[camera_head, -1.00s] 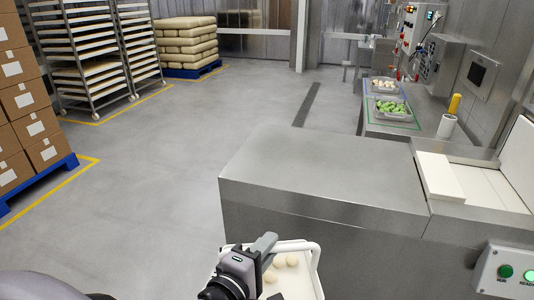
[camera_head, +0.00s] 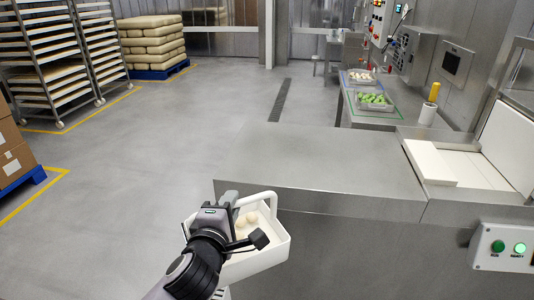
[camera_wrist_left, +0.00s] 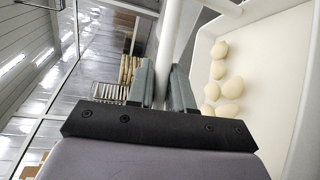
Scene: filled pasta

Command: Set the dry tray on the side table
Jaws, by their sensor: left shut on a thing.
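A white tray (camera_head: 272,262) with a tall rim handle holds several pale round dough pieces (camera_head: 247,219). It hangs in front of the near edge of a bare steel table (camera_head: 320,160) in the head view. My left gripper (camera_head: 236,232) is shut on the tray's handle bar. In the left wrist view the fingers of my left gripper (camera_wrist_left: 161,92) close around the white bar, and the tray (camera_wrist_left: 285,85) with the dough shows at right. Part of the tray is hidden behind the gripper in the head view. My right gripper is not in view.
A white panel (camera_head: 432,163) lies at the table's right end. A control box (camera_head: 505,249) stands at front right. Two food trays, one with green pieces (camera_head: 372,99), stand on the back counter. Racks and boxes are at left; the grey floor between is clear.

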